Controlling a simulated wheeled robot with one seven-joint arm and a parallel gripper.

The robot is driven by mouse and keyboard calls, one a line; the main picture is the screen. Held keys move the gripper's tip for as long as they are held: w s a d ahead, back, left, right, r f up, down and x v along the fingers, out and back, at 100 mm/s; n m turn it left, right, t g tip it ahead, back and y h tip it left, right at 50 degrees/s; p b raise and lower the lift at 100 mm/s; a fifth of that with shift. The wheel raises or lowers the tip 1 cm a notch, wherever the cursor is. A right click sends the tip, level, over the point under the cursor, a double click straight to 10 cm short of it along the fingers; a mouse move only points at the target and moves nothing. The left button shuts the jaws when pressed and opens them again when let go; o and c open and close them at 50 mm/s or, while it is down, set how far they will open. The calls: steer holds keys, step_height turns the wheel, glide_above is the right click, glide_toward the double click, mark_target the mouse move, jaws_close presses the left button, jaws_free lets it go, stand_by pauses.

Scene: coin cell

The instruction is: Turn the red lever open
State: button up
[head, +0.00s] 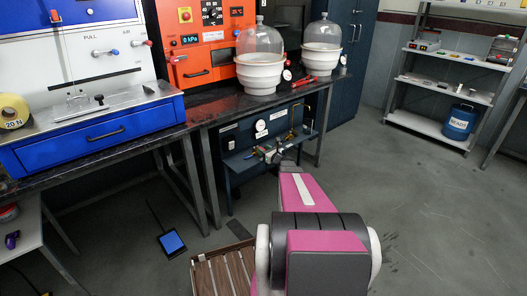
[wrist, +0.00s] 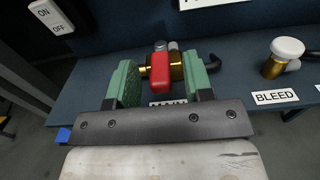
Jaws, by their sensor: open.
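The red lever (wrist: 160,71) shows in the wrist view on a brass valve body (wrist: 176,66), above a partly hidden white label. My gripper (wrist: 161,84) is open, with one green-padded finger on each side of the lever. A gap shows at the left finger; the right finger is close to the brass body, and I cannot tell whether it touches. In the head view my gripper (head: 270,153) is at the dark blue panel under the bench, and the lever cannot be made out there.
A white-topped brass knob stands by the BLEED label (wrist: 275,97), right of my gripper. An ON/OFF switch (wrist: 48,16) is at upper left. The bench (head: 225,108) with glass bell jars (head: 260,42) overhangs the panel (head: 238,143). Open floor (head: 420,190) lies to the right.

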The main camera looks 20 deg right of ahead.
steer(key=shift+w+a, duration=0.15)
steer(key=shift+w, duration=0.25)
steer(key=shift+c, duration=0.3)
jaws_close()
